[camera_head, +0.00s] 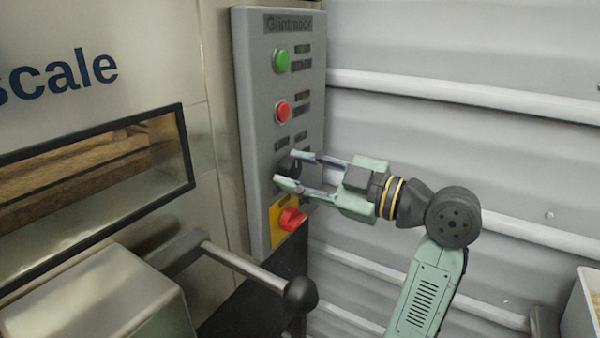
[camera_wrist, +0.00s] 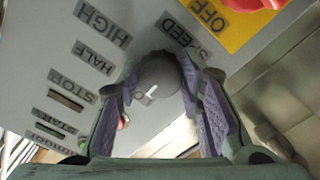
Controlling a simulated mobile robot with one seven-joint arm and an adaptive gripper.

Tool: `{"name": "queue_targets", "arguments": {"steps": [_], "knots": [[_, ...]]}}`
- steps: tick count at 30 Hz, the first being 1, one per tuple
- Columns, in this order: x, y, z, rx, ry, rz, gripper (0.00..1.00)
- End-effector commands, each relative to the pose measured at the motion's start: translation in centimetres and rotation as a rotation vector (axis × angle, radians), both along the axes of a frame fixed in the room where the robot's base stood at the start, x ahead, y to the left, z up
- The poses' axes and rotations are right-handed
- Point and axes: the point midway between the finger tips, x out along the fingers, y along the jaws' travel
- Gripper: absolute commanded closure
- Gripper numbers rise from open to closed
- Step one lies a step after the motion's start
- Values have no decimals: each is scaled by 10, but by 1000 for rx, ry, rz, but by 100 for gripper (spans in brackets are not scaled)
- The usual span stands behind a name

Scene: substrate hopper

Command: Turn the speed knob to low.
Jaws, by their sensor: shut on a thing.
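The dark round speed knob (camera_head: 290,166) is on the grey control panel (camera_head: 252,130), below the red button. My gripper (camera_head: 285,168) reaches it from the right, with one finger above and one below. In the wrist view the knob (camera_wrist: 160,77) sits between the purple finger pads of my gripper (camera_wrist: 163,88), which is shut on it. A short white mark on the knob points to the lower left of that view. Labels HIGH (camera_wrist: 102,22), HALF (camera_wrist: 93,56) and SPEED (camera_wrist: 181,35) are readable. Another label (camera_wrist: 187,150), starting with LO, is partly hidden by the gripper.
A green button (camera_head: 281,61) and a red button (camera_head: 282,111) are above the knob. A red switch (camera_head: 292,219) on a yellow plate is just below. A bar handle with a black ball (camera_head: 300,295) juts out lower down. The right side is open before a ribbed wall.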

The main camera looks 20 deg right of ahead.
Motion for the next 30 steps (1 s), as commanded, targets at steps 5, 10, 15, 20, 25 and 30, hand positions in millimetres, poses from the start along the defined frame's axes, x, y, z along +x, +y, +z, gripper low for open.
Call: {"name": "queue_targets", "arguments": {"steps": [5, 10, 15, 20, 25, 30], "knots": [[0, 0, 0, 0, 1, -1, 58], [0, 0, 0, 0, 0, 0, 47], [0, 0, 0, 0, 0, 0, 46], [-1, -1, 0, 1, 0, -1, 46], [-15, -13, 0, 1, -1, -3, 46], [-44, -35, 0, 1, 0, -4, 46]]}}
